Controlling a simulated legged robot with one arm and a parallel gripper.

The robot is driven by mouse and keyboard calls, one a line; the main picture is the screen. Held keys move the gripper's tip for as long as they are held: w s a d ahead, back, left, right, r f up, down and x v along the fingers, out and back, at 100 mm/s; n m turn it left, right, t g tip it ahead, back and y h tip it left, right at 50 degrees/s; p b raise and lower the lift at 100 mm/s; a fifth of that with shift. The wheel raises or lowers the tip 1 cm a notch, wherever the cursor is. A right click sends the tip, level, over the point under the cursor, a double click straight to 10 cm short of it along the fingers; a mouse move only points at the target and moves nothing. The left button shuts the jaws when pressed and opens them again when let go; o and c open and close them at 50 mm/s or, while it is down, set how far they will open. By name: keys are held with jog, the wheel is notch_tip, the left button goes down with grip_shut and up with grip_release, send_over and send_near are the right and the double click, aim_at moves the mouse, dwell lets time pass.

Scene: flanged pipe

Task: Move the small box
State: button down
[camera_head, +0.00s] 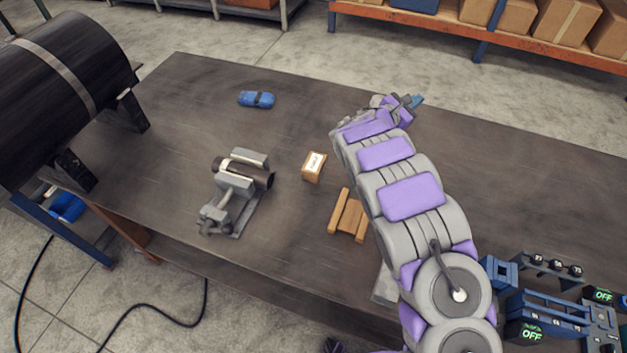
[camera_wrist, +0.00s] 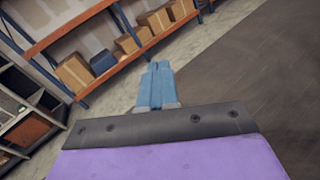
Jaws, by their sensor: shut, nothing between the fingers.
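The small box (camera_head: 314,167) is a brown carton with a white label. It stands on the dark table (camera_head: 480,158) near the middle in the head view. My gripper (camera_head: 416,101) is up and to the right of the box, over the far side of the table, and apart from the box. Its blue fingers are together with nothing between them. They also show in the wrist view (camera_wrist: 156,86), pointing toward the shelves. The box is not in the wrist view.
A wooden rack (camera_head: 349,216) lies just right of and nearer than the box. A grey vise (camera_head: 236,188) holding a dark pipe stands left. A blue object (camera_head: 256,99) lies farther back. A large black cylinder (camera_head: 62,90) is at the left. The table between box and blue object is clear.

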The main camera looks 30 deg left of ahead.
jog(key=s+a+f+n+t+y, duration=0.1)
jog(key=s+a+f+n+y, duration=0.2)
jog(key=a, duration=0.5)
jog(key=a+f+n+y, duration=0.3)
jog(key=a+f, duration=0.2)
jog(key=a, duration=0.3)
jog(key=s+a+f+n+t+y, duration=0.1)
jog(key=s+a+f+n+y, duration=0.25)
jog(key=a, duration=0.55)
send_over(311, 174)
jog(key=s, duration=0.4)
jog(key=f, duration=1.1)
jog(key=shift+d+b, duration=0.2)
jog(key=shift+b, duration=0.1)
jog(key=shift+w+f, duration=0.1)
jog(key=shift+f, duration=0.05)
jog(key=shift+w, duration=0.4)
